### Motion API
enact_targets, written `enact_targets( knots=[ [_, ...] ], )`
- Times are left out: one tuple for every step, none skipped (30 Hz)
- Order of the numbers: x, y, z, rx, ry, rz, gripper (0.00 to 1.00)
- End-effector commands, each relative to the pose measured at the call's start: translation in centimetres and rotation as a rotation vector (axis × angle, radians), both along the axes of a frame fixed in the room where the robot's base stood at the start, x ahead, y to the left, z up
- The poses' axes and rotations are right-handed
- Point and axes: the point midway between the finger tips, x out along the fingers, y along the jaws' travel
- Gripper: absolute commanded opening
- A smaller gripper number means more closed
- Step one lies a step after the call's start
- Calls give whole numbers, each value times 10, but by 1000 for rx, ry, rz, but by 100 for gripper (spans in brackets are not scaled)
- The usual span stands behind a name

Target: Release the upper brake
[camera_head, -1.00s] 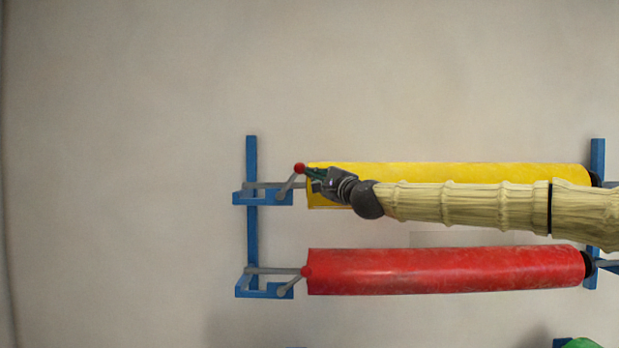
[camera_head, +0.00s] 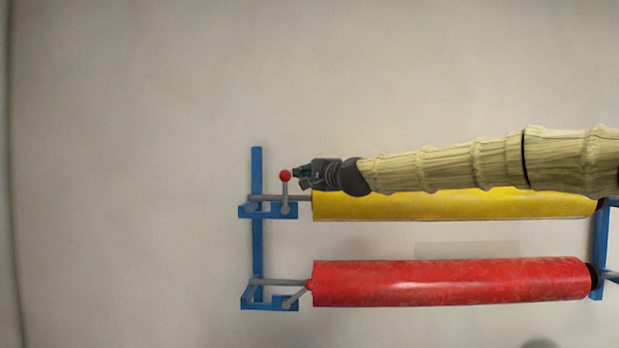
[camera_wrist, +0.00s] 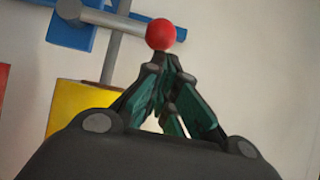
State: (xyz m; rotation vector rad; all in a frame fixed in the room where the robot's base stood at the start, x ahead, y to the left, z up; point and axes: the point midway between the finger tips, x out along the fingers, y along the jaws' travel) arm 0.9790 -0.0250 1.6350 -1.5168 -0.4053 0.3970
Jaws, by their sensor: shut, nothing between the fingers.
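The upper brake is a grey lever (camera_head: 285,192) with a red ball knob (camera_head: 285,175), at the left end of the yellow roll (camera_head: 450,205). The lever stands about upright in the head view. My gripper (camera_head: 296,174) is shut and empty, with its fingertips just right of the knob. In the wrist view the red knob (camera_wrist: 161,34) sits right beyond the shut fingertips (camera_wrist: 163,62); whether they touch it I cannot tell. The grey lever (camera_wrist: 110,19) runs left from the knob there. My arm hides the upper part of the yellow roll.
A red roll (camera_head: 450,282) hangs below, with its own lever (camera_head: 296,298) slanting up to the right. A blue frame (camera_head: 257,235) carries the left ends, and another blue post (camera_head: 599,250) stands at the right. The wall to the left is clear.

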Motion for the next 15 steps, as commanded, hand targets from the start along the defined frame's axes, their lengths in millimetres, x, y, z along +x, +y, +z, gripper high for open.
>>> enact_targets(
  knots=[
    [0, 2, 1, 0, 0, 0, 0],
    [0, 2, 1, 0, 0, 0, 0],
    [0, 3, 1, 0, 0, 0, 0],
    [0, 4, 2, 0, 0, 0, 0],
    [0, 4, 2, 0, 0, 0, 0],
    [0, 5, 2, 0, 0, 0, 0],
    [0, 5, 2, 0, 0, 0, 0],
    [0, 5, 2, 0, 0, 0, 0],
    [0, 6, 3, 0, 0, 0, 0],
    [0, 6, 3, 0, 0, 0, 0],
    [0, 6, 3, 0, 0, 0, 0],
    [0, 6, 3, 0, 0, 0, 0],
    [0, 6, 3, 0, 0, 0, 0],
    [0, 6, 3, 0, 0, 0, 0],
    [0, 6, 3, 0, 0, 0, 0]
  ],
)
